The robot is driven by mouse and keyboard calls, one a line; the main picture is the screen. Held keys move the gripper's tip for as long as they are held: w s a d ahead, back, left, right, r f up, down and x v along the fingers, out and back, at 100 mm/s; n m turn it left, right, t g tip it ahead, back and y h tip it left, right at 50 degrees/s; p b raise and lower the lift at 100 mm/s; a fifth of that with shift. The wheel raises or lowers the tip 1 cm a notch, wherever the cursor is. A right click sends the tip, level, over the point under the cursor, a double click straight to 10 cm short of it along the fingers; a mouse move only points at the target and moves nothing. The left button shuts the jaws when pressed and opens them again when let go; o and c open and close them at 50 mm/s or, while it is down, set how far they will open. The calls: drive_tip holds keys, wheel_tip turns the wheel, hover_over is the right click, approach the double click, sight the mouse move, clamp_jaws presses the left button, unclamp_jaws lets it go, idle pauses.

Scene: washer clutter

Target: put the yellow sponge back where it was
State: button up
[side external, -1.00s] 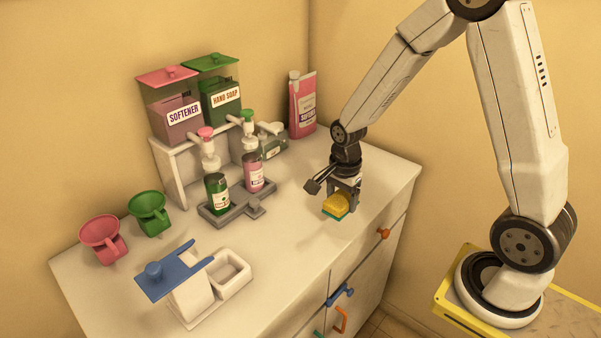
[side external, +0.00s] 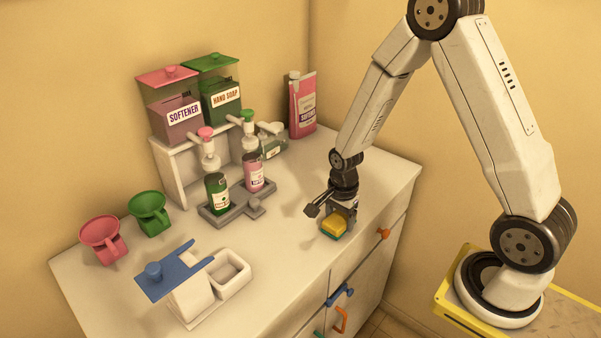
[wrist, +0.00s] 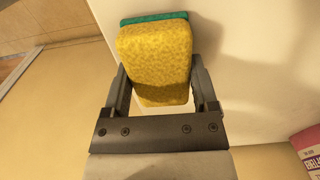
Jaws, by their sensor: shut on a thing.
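The yellow sponge (side external: 335,226) has a green scouring layer and is in my gripper near the right front part of the white counter top. My gripper (side external: 338,217) points down and is shut on the sponge. In the wrist view the sponge (wrist: 155,60) sits between the two fingers of my gripper (wrist: 160,90), with its green layer along the far edge. The sponge is at or very close to the counter surface; I cannot tell whether it touches.
Left of my gripper stand a green bottle (side external: 217,196) and a pink bottle (side external: 254,175) on a grey tray (side external: 228,209). A pink pack (side external: 302,110) stands at the back. A blue-lidded holder (side external: 178,272) and white dish (side external: 232,277) are front left. Counter around the sponge is clear.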

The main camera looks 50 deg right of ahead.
sight(340, 221)
drive_tip(key=shift+f, duration=0.2)
drive_tip(key=o, duration=1.1)
drive_tip(key=shift+r, duration=6.1)
drive_tip(key=s+a+n+t, duration=0.1)
drive_tip(key=s+a+n, duration=0.1)
drive_tip(key=n, duration=0.4)
drive_tip(key=s+a+n, duration=0.2)
drive_tip(key=n, duration=0.4)
drive_tip(key=s+a+n+t, duration=0.1)
drive_tip(key=s+a+n, duration=0.1)
drive_tip(key=n, duration=0.4)
drive_tip(key=shift+s+a+t, duration=0.25)
drive_tip(key=shift+s+t, duration=0.05)
drive_tip(key=shift+s, duration=0.15)
